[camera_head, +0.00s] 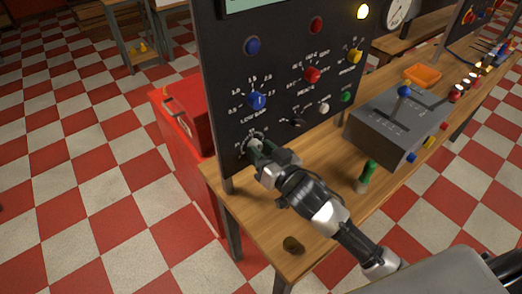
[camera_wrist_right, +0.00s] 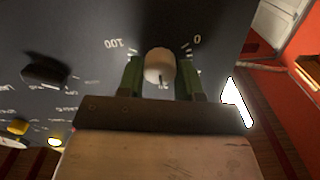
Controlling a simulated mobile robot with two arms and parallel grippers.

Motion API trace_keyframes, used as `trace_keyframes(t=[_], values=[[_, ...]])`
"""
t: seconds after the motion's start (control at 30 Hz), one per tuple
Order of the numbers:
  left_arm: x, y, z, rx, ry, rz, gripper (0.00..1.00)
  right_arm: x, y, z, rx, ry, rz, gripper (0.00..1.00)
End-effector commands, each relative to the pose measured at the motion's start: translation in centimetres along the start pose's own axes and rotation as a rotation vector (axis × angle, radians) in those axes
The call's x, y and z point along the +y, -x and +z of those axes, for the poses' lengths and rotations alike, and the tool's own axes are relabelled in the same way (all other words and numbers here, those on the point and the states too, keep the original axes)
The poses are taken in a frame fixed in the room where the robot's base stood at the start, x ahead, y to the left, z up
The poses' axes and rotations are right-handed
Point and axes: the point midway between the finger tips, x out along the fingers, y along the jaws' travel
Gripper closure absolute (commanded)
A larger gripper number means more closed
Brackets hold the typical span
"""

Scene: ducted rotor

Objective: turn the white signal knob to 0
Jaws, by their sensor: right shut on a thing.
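The white signal knob (camera_wrist_right: 159,65) sits on the dark panel (camera_head: 215,60), between a "100" mark on its left and a "0" mark on its right in the right wrist view. My right gripper (camera_wrist_right: 160,78) is at the knob, with its green fingers on either side of it, shut on it. In the head view the right gripper (camera_head: 256,148) reaches the panel's lower left corner and mostly hides the knob. The knob's pointer direction is not clear. My left gripper is not in view.
Nearby on the panel are a black knob (camera_head: 292,123), a blue knob (camera_head: 257,101) and a red knob (camera_head: 311,75). A grey control box (camera_head: 385,130) and a green-topped cylinder (camera_head: 366,176) stand on the wooden bench (camera_head: 325,210). A red cabinet (camera_head: 180,120) is left of the panel.

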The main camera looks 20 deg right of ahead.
Motion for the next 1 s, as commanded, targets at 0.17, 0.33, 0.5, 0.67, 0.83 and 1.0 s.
trace_keyframes(t=[0.17,0.33,0.5,0.67,0.83,1.0], values=[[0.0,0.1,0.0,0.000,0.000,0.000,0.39,0.0,0.0,0.0,0.000,0.014,0.000,0.88],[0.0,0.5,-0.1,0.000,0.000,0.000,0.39,0.0,0.0,-0.1,-0.001,0.068,0.000,0.88],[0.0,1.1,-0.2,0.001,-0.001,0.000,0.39,0.0,0.0,-0.2,-0.001,0.177,0.000,0.88],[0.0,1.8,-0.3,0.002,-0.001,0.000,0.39,0.0,0.0,-0.2,-0.001,0.317,0.000,0.88],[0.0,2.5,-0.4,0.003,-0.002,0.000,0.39,0.0,0.0,-0.2,0.000,0.480,0.000,0.88],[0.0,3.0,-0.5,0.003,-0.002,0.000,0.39,-0.1,0.0,-0.2,0.000,0.643,-0.001,0.88]])
